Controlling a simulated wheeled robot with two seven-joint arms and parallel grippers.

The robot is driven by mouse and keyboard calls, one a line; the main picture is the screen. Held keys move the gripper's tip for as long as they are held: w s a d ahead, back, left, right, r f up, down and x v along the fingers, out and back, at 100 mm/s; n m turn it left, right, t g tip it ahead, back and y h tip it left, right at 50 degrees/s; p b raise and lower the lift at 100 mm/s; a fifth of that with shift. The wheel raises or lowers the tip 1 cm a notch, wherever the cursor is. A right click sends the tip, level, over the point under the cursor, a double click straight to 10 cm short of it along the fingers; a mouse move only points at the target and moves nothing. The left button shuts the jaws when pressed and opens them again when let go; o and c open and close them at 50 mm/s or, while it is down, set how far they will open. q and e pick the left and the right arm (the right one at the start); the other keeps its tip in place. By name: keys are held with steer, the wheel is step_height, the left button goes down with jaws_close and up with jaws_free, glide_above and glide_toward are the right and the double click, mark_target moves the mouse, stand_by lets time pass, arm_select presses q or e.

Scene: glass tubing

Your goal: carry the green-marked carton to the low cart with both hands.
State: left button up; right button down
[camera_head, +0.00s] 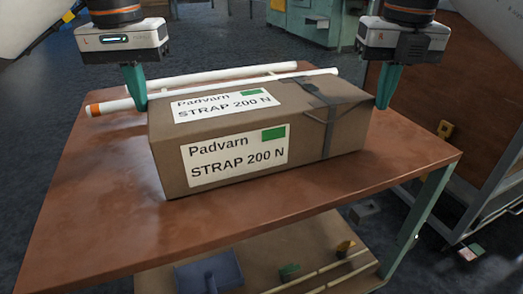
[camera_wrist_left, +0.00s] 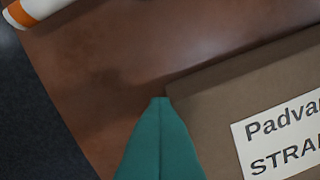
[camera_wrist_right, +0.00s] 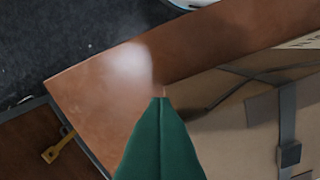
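The carton (camera_head: 225,128) is brown, with white labels reading "Padvarn STRAP 200 N" and green marks (camera_head: 273,135). It lies on a reddish-brown table (camera_head: 105,165), with a grey strap (camera_head: 327,135) around its right part. My left gripper (camera_head: 139,106) points down beside the carton's left end, its green fingers together. My right gripper (camera_head: 382,106) points down beside the right end, fingers also together. The wrist views show the left fingertips (camera_wrist_left: 161,100) and right fingertips (camera_wrist_right: 161,100) close to the carton's edges. I cannot tell whether either touches it. I cannot make out a low cart.
White tubes (camera_head: 220,78), one with an orange band, lie behind the carton. A lower shelf (camera_head: 320,245) holds a blue-grey tray (camera_head: 209,272) and small parts. A brown-panelled unit (camera_head: 440,95) stands at the right. The tabletop in front of the carton is clear.

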arm_select(q)
steer(key=o, duration=0.3)
steer(key=shift+s, duration=0.2)
arm_select(e)
steer(key=shift+s+r, duration=0.1)
steer(key=shift+s, duration=0.05)
steer(key=c, duration=1.8)
jaws_free()
arm_select(q)
steer(key=shift+c, duration=0.5)
steer(key=o, duration=0.5)
steer(key=shift+d, duration=0.1)
arm_select(e)
steer(key=shift+o, duration=0.2)
